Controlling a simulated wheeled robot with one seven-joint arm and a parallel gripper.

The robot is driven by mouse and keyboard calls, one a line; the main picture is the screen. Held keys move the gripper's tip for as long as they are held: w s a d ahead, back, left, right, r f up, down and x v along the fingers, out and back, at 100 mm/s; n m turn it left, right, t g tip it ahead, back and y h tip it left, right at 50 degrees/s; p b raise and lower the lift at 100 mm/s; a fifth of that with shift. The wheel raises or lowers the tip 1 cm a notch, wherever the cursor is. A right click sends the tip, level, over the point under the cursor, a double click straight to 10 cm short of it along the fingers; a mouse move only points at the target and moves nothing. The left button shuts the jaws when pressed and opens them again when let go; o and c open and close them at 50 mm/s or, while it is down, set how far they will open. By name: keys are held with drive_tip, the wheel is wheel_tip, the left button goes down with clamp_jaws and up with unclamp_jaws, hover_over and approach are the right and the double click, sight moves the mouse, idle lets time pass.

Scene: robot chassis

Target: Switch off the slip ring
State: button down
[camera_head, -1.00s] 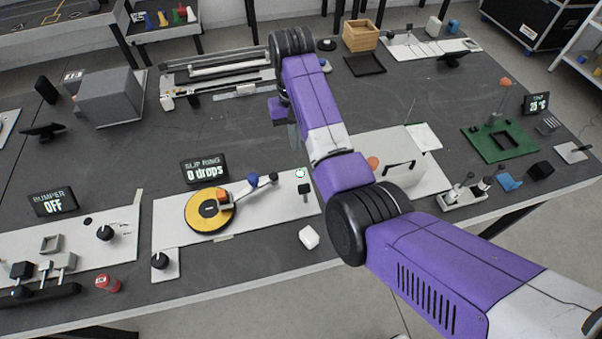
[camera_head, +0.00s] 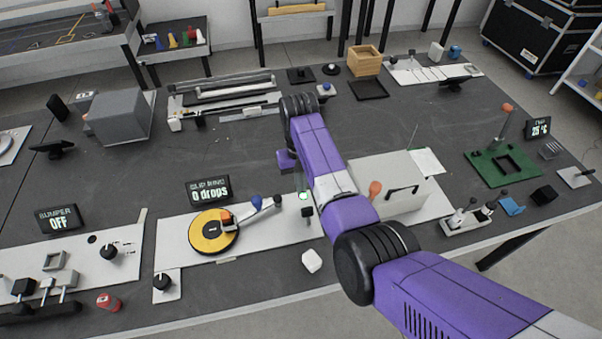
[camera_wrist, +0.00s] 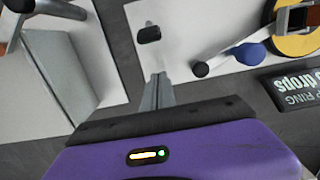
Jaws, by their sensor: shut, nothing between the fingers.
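The slip ring station is a white panel (camera_head: 262,237) with a yellow disc (camera_head: 205,240), also in the wrist view (camera_wrist: 292,44). Its display (camera_head: 208,191) reads "SLIP RING 0 drops". A green light (camera_head: 303,196) glows at the panel's right end. A small black switch (camera_head: 307,212) stands just in front of it; in the wrist view a black lever (camera_wrist: 149,35) lies beyond my fingertips. My gripper (camera_wrist: 158,77) is shut and empty, pointing down over the panel's back edge near the light. It appears apart from the lever; the exact height is unclear.
An arm with a blue knob (camera_head: 256,201) reaches from the disc toward the switch. A light box (camera_head: 385,190) with a black handle stands right of the panel. A small white block (camera_head: 312,261) lies in front.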

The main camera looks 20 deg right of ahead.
sight(307, 212)
wheel_tip(307, 212, down, 2)
drive_tip(key=shift+s+f, duration=0.15)
drive_tip(key=shift+f, duration=0.1)
drive_tip(key=shift+s+a+r+p, duration=0.15)
drive_tip(key=shift+s+r+p, duration=0.5)
drive_tip(key=shift+s+p, duration=0.15)
drive_tip(key=shift+s+a+r+p, duration=0.1)
drive_tip(key=shift+s+r+p, duration=0.15)
drive_tip(key=shift+s, duration=0.25)
drive_tip(key=shift+s+a+r+p, duration=0.1)
drive_tip(key=shift+s+p, duration=0.25)
drive_tip(key=shift+s, duration=0.1)
